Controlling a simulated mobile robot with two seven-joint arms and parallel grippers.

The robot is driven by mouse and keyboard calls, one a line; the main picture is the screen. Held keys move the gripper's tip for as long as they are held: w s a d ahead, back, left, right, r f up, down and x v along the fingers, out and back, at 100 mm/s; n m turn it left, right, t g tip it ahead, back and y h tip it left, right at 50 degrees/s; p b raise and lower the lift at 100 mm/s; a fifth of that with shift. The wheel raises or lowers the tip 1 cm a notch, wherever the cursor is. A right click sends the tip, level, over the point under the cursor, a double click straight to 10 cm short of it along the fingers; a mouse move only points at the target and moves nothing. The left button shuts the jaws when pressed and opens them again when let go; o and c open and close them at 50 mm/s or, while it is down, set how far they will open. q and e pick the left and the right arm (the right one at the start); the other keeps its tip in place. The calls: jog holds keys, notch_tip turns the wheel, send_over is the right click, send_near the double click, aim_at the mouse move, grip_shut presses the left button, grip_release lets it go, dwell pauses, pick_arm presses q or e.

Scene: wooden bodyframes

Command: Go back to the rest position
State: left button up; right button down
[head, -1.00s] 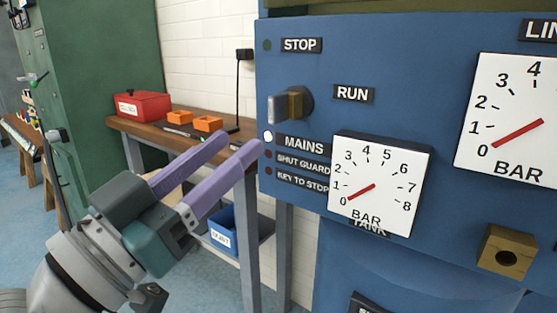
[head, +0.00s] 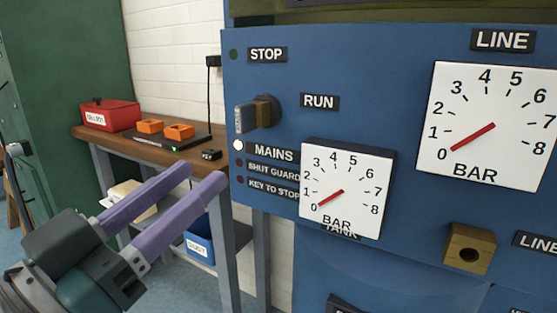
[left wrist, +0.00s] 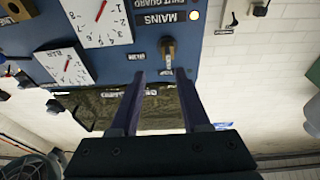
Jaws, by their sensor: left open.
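My left gripper (head: 203,177) comes in from the lower left in the head view, with two purple fingers held apart and nothing between them. It is in front of the workbench, left of and below the rotary switch (head: 257,114) on the blue panel (head: 400,45). In the left wrist view the gripper (left wrist: 163,75) also shows open and empty, and the switch (left wrist: 168,52) appears beyond the fingertips, apart from them. The switch handle is beside the STOP and RUN labels. My right gripper is not in view.
A wooden workbench (head: 113,142) stands behind my left gripper with a red box (head: 110,115) and orange trays (head: 178,131) on it. A blue bin (head: 199,243) is below. The blue panel carries a tank gauge (head: 345,190), a line gauge (head: 490,125) and a brass block (head: 469,249).

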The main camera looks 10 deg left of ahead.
pick_arm(q)
jog(key=s+d+g+y+p, duration=0.2)
jog(key=s+d+g+p, duration=0.2)
jog(key=s+g+p, duration=0.3)
jog(key=s+a+n+g+y+p, duration=0.3)
jog(key=s+a+g+y+p, duration=0.45)
jog(key=s, duration=0.55)
notch_tip(320, 180, up, 37)
jog(key=g+h+p, duration=0.1)
jog(key=h+p, duration=0.1)
jog(key=p, duration=3.5)
jog(key=shift+w+a+m, duration=0.2)
jog(key=shift+a+m, duration=0.1)
jog(key=shift+a, duration=0.05)
